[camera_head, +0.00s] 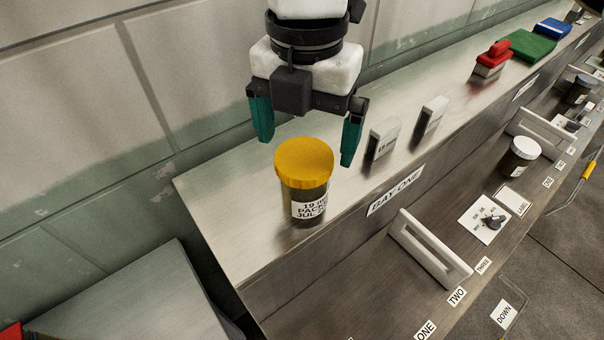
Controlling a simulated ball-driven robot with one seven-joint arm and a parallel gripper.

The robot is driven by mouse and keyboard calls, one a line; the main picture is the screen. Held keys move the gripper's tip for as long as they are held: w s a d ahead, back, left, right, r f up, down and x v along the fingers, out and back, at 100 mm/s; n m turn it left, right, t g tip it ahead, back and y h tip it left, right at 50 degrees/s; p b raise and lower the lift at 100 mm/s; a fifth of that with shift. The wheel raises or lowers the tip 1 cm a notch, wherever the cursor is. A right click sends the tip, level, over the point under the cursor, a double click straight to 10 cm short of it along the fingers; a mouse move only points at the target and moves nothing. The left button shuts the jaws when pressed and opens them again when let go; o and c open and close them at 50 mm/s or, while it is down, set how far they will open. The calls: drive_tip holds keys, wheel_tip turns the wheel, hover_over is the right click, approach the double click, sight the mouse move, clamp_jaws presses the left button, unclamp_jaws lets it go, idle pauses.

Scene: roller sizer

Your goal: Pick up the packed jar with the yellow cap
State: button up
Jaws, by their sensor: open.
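The jar with the yellow cap (303,180) stands upright on the metal shelf (232,222) near its left end. It has a dark body and a white label with black print. My gripper (306,142) points down just above and behind the jar, its two teal fingers spread wide. In the picture the fingertips lie left and right of the cap's upper part. Nothing is between the fingers that I can see as held. I cannot tell the exact height of the fingertips relative to the cap.
Two small white boxes (383,139) stand right of the jar. Farther right are a red block (493,58), a green pad (529,45) and a blue one. A white handle (430,250) rises on the lower ledge. A white-capped jar (520,155) stands there too. A tiled wall is behind.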

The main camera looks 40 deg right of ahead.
sight(304, 156)
drive_tip(key=shift+w+f+p, duration=0.1)
drive_tip(key=shift+f+p, duration=0.85)
drive_tip(key=shift+f, duration=2.05)
drive_tip(key=shift+c, duration=0.2)
drive_tip(key=c, duration=1.1)
drive_tip(key=shift+r, duration=0.15)
